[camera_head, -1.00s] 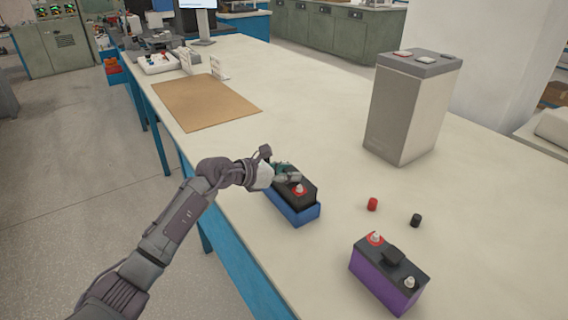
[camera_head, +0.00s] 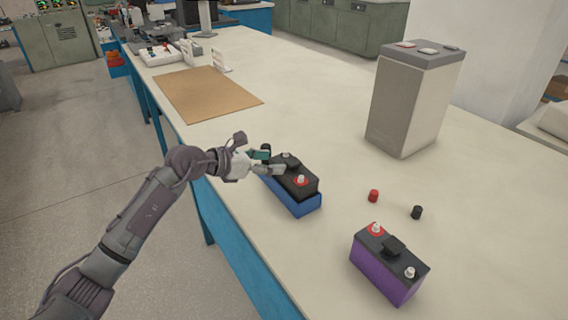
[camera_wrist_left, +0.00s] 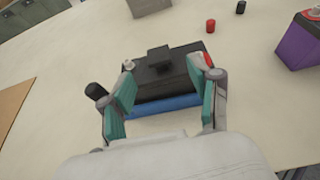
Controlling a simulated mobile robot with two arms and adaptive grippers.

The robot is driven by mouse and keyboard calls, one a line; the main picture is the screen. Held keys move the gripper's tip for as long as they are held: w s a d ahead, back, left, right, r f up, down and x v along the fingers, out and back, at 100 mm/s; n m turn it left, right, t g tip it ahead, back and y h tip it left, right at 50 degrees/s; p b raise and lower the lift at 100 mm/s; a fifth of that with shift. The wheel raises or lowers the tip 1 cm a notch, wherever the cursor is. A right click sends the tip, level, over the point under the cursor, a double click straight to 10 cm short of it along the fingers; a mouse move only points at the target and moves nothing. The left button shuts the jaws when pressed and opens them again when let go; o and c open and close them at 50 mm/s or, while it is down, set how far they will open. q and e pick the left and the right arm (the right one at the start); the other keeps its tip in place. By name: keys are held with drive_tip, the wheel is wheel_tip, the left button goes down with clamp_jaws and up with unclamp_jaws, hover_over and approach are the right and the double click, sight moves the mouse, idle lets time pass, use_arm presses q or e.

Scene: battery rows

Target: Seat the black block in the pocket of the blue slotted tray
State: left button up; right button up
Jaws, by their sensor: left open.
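The black block (camera_head: 294,178) has two terminals, one with a red ring, and a raised black grip on top. It sits in the blue slotted tray (camera_head: 302,207), whose blue wall shows along its lower side; I cannot tell whether it is fully down. My right gripper is not in view.
A purple battery (camera_head: 388,266) stands at the front right. A red cap (camera_head: 373,196) and a black cap (camera_head: 416,212) lie behind it. A tall grey box (camera_head: 408,105) stands at the back right. A brown mat (camera_head: 207,94) lies at the back left. The table between is clear.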

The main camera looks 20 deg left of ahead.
use_arm(q)
drive_tip(key=v, duration=0.5)
drive_tip(key=shift+s, duration=0.1)
idle(0.3)
